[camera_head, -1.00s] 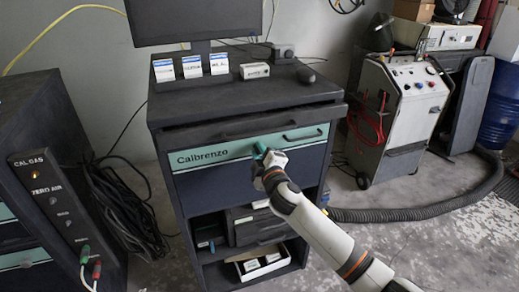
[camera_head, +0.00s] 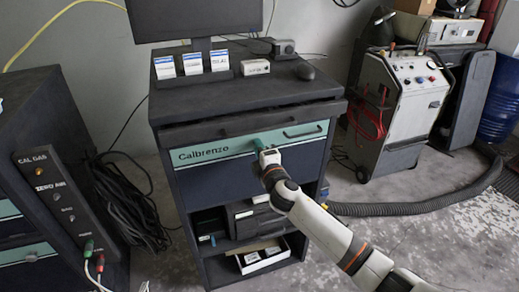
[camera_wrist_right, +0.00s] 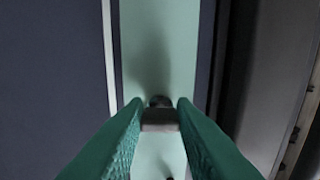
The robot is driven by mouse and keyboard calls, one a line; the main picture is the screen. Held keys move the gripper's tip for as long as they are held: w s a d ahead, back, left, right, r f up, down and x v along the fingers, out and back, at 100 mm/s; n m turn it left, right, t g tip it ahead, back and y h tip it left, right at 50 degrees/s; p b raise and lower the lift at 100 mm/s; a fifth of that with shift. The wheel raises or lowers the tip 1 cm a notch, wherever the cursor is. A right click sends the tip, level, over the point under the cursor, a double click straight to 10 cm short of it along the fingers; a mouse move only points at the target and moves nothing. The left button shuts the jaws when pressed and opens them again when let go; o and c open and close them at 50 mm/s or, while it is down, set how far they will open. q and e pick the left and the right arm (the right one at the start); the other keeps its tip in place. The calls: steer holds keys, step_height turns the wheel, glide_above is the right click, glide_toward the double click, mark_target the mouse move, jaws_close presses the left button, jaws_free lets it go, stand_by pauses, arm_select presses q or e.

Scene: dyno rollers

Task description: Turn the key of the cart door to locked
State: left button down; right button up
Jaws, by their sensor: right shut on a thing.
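The cart (camera_head: 165,110) stands in the middle of the head view, with a closed dark blue front under a teal strip marked "Calbrenzo" (camera_head: 205,152). My right gripper (camera_head: 259,143) is at this strip, right of the lettering. It hides the key in the head view. In the right wrist view, the teal fingers (camera_wrist_right: 160,112) are shut on the small dark key (camera_wrist_right: 160,120) against the teal strip. The key's turned angle is hard to tell. My left gripper is not in view.
A dark bar handle (camera_head: 303,132) is right of my gripper. A monitor (camera_head: 195,18) and small boxes (camera_head: 256,67) stand on the cart top. The open shelf holds a white tray (camera_head: 283,258). A dark cabinet (camera_head: 35,110) is at left, a white wheeled machine (camera_head: 400,110) at right.

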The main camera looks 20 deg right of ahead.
steer(key=o, duration=1)
steer(key=s+b, duration=0.1)
steer(key=s, duration=1.1)
steer(key=shift+d, duration=0.2)
steer(key=shift+f, duration=0.1)
